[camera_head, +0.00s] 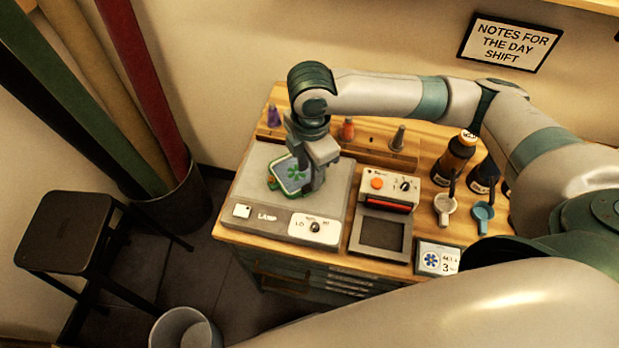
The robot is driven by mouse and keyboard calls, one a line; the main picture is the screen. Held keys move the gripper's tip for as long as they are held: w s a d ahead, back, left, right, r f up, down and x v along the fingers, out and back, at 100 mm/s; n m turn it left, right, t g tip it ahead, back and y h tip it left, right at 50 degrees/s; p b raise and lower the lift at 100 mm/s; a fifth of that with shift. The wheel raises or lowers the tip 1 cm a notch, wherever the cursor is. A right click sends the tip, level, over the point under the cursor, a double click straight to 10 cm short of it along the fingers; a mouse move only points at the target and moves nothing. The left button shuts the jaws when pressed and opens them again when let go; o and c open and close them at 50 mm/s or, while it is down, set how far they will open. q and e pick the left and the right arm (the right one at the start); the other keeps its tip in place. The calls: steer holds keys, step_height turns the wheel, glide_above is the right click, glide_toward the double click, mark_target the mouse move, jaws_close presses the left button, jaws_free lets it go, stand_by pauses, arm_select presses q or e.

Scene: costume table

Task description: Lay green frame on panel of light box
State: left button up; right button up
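The light box (262,168) is a grey slab marked LAMP, at the left end of the wooden table. The green frame (283,192) has a pale pane with a green flower-like mark and is over the light box's panel. Its right part is partly hidden by my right gripper (311,180). That gripper points down with its fingers at the frame's right side. Whether the fingers are closed on the frame, and whether the frame rests flat on the panel, I cannot tell. My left gripper is not in view.
A device with an orange button (377,183) and dark tray stands right of the light box. A rack with several small pegs (397,140) is behind.

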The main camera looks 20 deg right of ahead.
step_height(320, 180, up, 7)
steer(key=b, duration=0.1)
steer(key=shift+f, duration=0.15)
stand_by(0.5)
